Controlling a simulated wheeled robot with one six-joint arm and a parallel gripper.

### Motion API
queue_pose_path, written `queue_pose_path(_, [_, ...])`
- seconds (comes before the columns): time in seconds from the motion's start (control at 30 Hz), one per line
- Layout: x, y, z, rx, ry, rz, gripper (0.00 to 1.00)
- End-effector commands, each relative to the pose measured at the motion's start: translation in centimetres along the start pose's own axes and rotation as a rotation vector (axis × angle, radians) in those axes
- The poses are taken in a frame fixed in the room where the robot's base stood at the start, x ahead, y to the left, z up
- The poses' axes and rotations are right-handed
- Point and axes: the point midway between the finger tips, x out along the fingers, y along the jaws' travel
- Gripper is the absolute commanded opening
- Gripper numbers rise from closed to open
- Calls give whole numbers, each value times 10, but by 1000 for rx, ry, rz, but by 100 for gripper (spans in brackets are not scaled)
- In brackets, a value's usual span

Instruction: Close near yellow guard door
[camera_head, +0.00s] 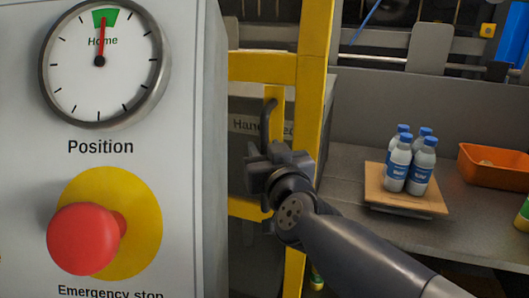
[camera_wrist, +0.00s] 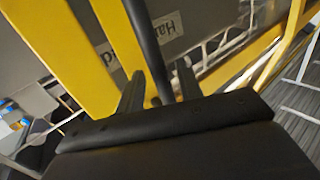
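The yellow guard door (camera_head: 262,67) is a yellow frame beside the grey cabinet in the head view, partly hidden by the cabinet and my gripper. Its yellow frame also fills the upper part of the wrist view (camera_wrist: 98,75). A dark bar handle (camera_head: 268,118) stands upright on it. In the wrist view the handle (camera_wrist: 147,45) runs down between my two fingers. My gripper (camera_head: 268,152) is at the lower part of the handle. Its fingers (camera_wrist: 160,70) are apart, with narrow gaps seeming to show on both sides of the bar.
A grey cabinet (camera_head: 205,150) with a dial (camera_head: 100,61) and a red emergency stop button (camera_head: 83,239) stands close on the left. On the grey table to the right are several water bottles (camera_head: 397,165) on a tan board (camera_head: 375,190), and an orange bin (camera_head: 490,178).

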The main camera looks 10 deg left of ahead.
Motion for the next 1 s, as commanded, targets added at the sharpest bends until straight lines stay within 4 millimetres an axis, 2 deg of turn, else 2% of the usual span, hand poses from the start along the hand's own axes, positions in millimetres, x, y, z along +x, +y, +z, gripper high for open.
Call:
queue_pose_path(0.17, [12,0,0,-1,1,1,35])
queue_pose_path(0.47, [14,0,0,-1,1,0,35])
queue_pose_path(0.9, [14,0,0,-1,1,0,0])
queue_pose_path(1.0, [14,0,0,-1,1,0,0])
